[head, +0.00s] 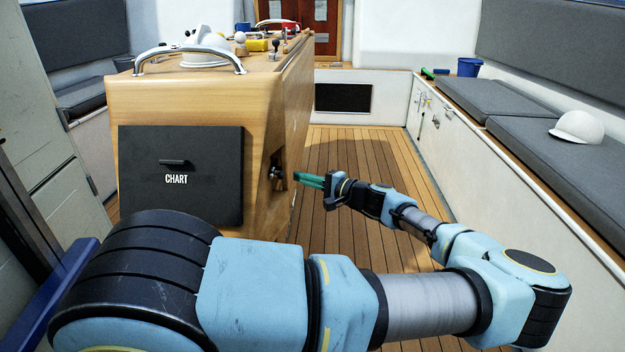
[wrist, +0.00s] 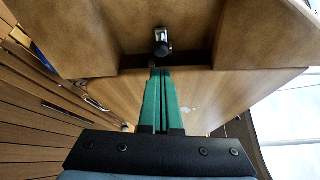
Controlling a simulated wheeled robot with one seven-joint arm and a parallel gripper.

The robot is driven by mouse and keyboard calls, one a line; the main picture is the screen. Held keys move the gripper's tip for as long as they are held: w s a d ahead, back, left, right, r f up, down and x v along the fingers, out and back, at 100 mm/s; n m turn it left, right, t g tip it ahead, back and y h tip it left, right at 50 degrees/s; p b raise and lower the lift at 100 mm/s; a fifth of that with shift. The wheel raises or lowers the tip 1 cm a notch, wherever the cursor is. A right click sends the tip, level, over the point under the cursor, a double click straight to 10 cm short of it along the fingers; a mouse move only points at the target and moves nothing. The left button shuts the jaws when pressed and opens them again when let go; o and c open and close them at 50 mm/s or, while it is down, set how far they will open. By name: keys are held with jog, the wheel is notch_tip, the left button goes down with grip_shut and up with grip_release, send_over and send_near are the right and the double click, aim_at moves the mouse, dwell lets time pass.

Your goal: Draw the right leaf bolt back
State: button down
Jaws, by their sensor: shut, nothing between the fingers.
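A small dark and metal bolt knob (head: 278,173) sits in a recess on the right side of the wooden pedestal (head: 200,100). In the wrist view the bolt knob (wrist: 161,42) stands out from the brown recess wall, straight beyond the fingertips. My gripper (head: 298,178) has green fingers pressed together, with nothing between them. In the head view it is just to the right of the recess, pointing at it. In the wrist view the fingertips (wrist: 161,71) end short of the knob, seemingly apart from it.
The pedestal carries a black CHART panel (head: 180,200) and a curved metal rail (head: 190,57). Grey cushioned benches (head: 560,160) run along the right, with a white cap (head: 577,127) and a blue bucket (head: 469,67). The plank floor (head: 370,150) between is clear.

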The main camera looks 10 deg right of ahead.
aim_at(276, 169)
jog(key=shift+x, duration=2.15)
jog(key=s, duration=0.2)
jog(key=s+a+p, duration=0.1)
jog(key=s, duration=0.2)
